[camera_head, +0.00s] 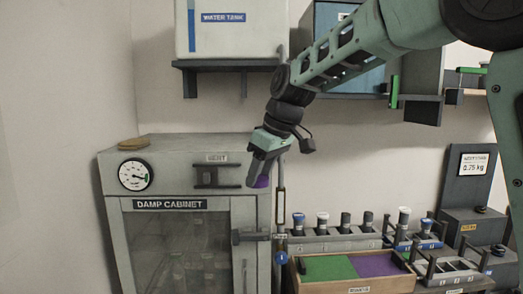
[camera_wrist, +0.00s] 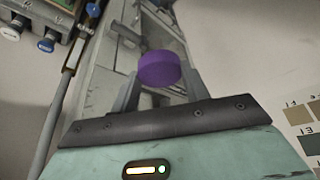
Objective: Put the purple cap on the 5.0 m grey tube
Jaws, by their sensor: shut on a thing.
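My gripper (camera_head: 258,182) hangs from the raised arm in front of the damp cabinet's upper right corner, pointing down. It is shut on the purple cap (camera_head: 262,181). In the wrist view the purple cap (camera_wrist: 160,68) sits between the two fingertips of my gripper (camera_wrist: 162,82), its round side showing. Several upright tubes stand in a grey rack (camera_head: 330,244) at lower right, well below and right of my gripper. Grey tubes (camera_head: 345,222) are among them, some with blue or white tops. I cannot read which one is marked 5.0 m.
A wooden tray (camera_head: 358,285) with green and purple compartments stands before the rack. The damp cabinet (camera_head: 245,215) is at left. A thin vertical pipe (camera_head: 281,205) runs beside my gripper. A scale (camera_head: 470,220) reads 0.75 kg at right. A water tank (camera_head: 260,35) hangs above.

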